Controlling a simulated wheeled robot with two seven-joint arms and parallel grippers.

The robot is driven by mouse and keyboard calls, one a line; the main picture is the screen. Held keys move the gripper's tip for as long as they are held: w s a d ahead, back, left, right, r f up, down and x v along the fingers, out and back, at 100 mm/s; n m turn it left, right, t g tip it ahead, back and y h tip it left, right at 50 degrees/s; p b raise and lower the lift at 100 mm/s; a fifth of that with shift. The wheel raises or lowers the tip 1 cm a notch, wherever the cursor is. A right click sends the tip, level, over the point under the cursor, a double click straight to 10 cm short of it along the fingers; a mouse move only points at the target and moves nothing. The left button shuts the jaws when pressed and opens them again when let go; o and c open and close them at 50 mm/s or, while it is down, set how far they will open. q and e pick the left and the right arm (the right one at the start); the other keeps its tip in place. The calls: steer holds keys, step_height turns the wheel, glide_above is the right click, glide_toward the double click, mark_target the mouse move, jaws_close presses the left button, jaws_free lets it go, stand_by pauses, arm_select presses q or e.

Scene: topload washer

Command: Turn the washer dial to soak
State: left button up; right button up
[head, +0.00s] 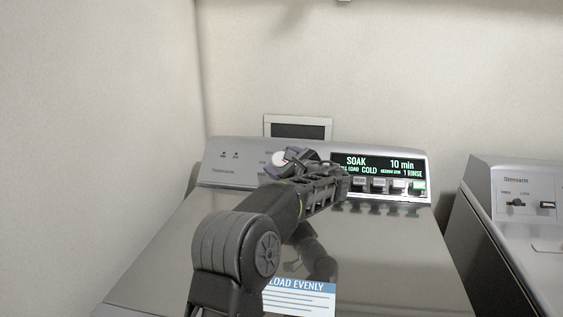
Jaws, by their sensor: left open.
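The washer (162,242) stands in front of me with its lid shut. Its control panel (232,158) rises at the back. The display (378,163) reads SOAK, 10 min, COLD, 1 RINSE. The round pale dial (280,158) sits on the panel left of the display, partly hidden by my left gripper. My left gripper (284,164) is open, with its fingers at the dial; I cannot tell whether they touch it. My right gripper is not in view.
A row of buttons (380,186) lies under the display. A second machine (520,190) stands to the right across a narrow gap. A dark framed panel (298,118) is on the wall behind. A label (300,298) lies on the lid's front.

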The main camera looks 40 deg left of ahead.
arm_select(q)
steer(key=shift+b+v, duration=0.55)
steer(key=shift+v, duration=3.4)
